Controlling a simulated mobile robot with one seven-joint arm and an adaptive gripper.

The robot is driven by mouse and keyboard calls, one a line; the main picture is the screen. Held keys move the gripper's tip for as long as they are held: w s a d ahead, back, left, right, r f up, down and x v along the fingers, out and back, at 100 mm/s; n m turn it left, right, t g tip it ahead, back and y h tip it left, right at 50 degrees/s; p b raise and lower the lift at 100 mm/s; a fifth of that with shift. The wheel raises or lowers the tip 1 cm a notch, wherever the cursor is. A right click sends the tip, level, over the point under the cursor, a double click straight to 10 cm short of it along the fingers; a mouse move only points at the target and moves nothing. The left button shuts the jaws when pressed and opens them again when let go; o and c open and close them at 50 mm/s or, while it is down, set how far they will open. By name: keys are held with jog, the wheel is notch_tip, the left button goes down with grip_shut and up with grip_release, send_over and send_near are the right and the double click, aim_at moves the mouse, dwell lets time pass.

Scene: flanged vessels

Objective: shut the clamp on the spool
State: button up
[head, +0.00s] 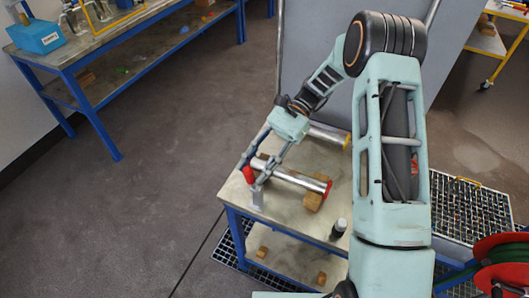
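The spool (297,179) is a silver tube lying on the small blue-framed bench, with a red piece at each end. Its right part rests on a wooden block (314,201). My gripper (255,174) reaches down over the spool's left end. Its two fingers stand apart, one on each side of that end, near the red piece (249,175). I cannot tell whether they press on anything. The clamp is not clearly made out; it may be among the parts hidden by the fingers. A small grey upright piece (257,196) stands just below that end.
A second silver tube (330,134) with a yellow end lies behind the spool. A dark bottle (339,228) stands near the bench's front edge. A red hose reel (500,250) and grating are at right, a longer workbench (100,40) at upper left.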

jog(key=v, duration=1.1)
jog(key=shift+w, duration=0.2)
jog(key=shift+d, duration=0.1)
